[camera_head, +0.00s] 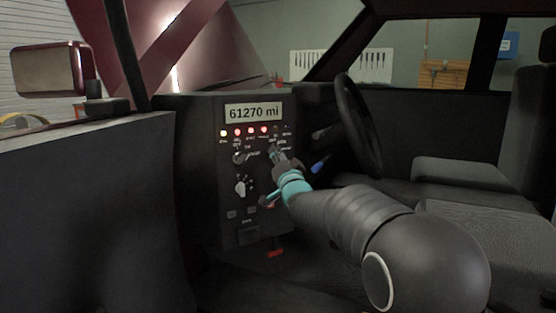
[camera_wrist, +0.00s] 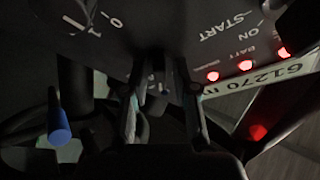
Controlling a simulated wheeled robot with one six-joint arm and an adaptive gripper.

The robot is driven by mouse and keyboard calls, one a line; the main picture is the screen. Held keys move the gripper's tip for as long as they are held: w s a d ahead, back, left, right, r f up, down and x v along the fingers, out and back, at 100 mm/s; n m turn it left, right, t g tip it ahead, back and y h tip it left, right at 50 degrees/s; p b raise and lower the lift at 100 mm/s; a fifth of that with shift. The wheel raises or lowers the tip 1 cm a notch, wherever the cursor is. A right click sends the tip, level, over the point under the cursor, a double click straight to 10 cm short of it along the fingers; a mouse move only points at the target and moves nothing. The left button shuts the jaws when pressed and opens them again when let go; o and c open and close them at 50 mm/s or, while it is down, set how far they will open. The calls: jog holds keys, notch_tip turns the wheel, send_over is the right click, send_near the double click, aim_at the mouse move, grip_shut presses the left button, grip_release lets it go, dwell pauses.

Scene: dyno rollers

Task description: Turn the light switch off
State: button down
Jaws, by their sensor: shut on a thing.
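The dark control panel (camera_head: 228,195) stands upright on the dashboard, left of the steering wheel. My gripper (camera_head: 276,156) reaches its upper right part from the lower right. In the wrist view my gripper (camera_wrist: 160,98) has its two fingers on either side of a small dark switch (camera_wrist: 158,86) and is shut on it. This looks like the light switch, but the fingers and shadow hide most of it, and I cannot read its setting. A "0" and "1" marking (camera_wrist: 90,20) shows on the panel to the left in the wrist view.
Red and amber lamps (camera_head: 251,131) glow under the mileage display (camera_head: 253,112). A dark knob (camera_head: 239,158) and a white-marked knob (camera_head: 241,187) sit to the left. A blue-tipped lever (camera_head: 320,167) and the steering wheel (camera_head: 358,120) are close on the right.

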jog(key=shift+d+n+g+y+b, duration=0.1)
jog(key=shift+n+g+y+b, duration=0.15)
jog(key=shift+n+y+b, duration=1.1)
jog(key=shift+a+n+g+y+b, duration=0.1)
jog(key=shift+n+g+y+b, duration=0.45)
jog(key=shift+n, duration=1.55)
jog(key=shift+d+n+y+b, duration=0.1)
jog(key=shift+n+y+b, duration=0.6)
jog(key=shift+n+b, duration=0.8)
jog(key=shift+n+p, duration=0.3)
jog(key=shift+n, duration=0.25)
jog(key=c, duration=1.2)
grip_release()
jog(key=v, duration=1.2)
